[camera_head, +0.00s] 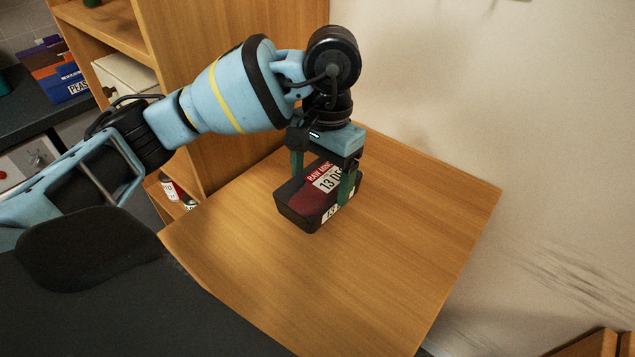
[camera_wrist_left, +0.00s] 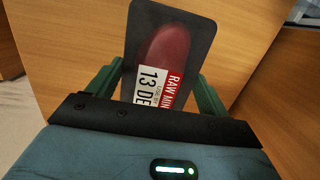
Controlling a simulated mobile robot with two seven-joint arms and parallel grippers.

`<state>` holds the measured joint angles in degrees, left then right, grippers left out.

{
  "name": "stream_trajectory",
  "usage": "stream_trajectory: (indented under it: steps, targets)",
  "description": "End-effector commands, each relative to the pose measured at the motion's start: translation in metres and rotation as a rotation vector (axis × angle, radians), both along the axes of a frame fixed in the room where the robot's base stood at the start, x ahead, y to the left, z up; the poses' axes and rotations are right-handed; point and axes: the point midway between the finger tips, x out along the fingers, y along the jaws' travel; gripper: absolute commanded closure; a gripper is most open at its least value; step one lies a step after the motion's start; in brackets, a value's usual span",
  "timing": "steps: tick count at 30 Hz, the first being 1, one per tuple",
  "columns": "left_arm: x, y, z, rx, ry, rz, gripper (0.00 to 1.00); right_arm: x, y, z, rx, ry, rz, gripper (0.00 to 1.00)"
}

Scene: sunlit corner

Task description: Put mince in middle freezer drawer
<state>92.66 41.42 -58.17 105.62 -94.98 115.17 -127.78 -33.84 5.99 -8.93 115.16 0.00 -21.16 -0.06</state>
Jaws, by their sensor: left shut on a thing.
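A black tray of red mince (camera_head: 306,203) with a "RAW MINC…" and "13 DE…" label is on or just above the wooden table; I cannot tell if it touches. My left gripper (camera_head: 322,184) comes down from above with its green fingers on either side of the pack, shut on it. In the left wrist view the mince pack (camera_wrist_left: 167,55) sits between the two fingers of the left gripper (camera_wrist_left: 160,88). My right gripper is not in view.
The wooden table (camera_head: 375,270) is otherwise bare. A wooden shelf unit (camera_head: 235,60) stands behind it at the left, with a can (camera_head: 170,188) on a low shelf. A plain wall is at the right. Boxes (camera_head: 62,75), one marked "PEAS", stand on a dark counter at the far left.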

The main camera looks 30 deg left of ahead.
Motion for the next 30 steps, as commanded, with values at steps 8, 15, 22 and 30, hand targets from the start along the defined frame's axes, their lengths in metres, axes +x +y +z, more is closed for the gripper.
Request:
stream_trajectory:
  steps: [8, 15, 22, 30]
  targets:
    - [-0.053, -0.010, 0.009, 0.000, -0.004, -0.005, 0.60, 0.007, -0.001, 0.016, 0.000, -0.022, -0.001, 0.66]
    - [-0.103, -0.021, 0.012, -0.001, -0.005, -0.005, 0.60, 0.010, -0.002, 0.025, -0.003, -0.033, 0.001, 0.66]
    - [-0.138, -0.028, 0.015, -0.001, -0.003, -0.004, 0.60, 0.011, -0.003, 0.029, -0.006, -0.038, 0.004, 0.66]
    - [-0.156, -0.032, 0.015, 0.000, -0.002, -0.001, 0.60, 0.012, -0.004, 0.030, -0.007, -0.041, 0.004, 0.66]
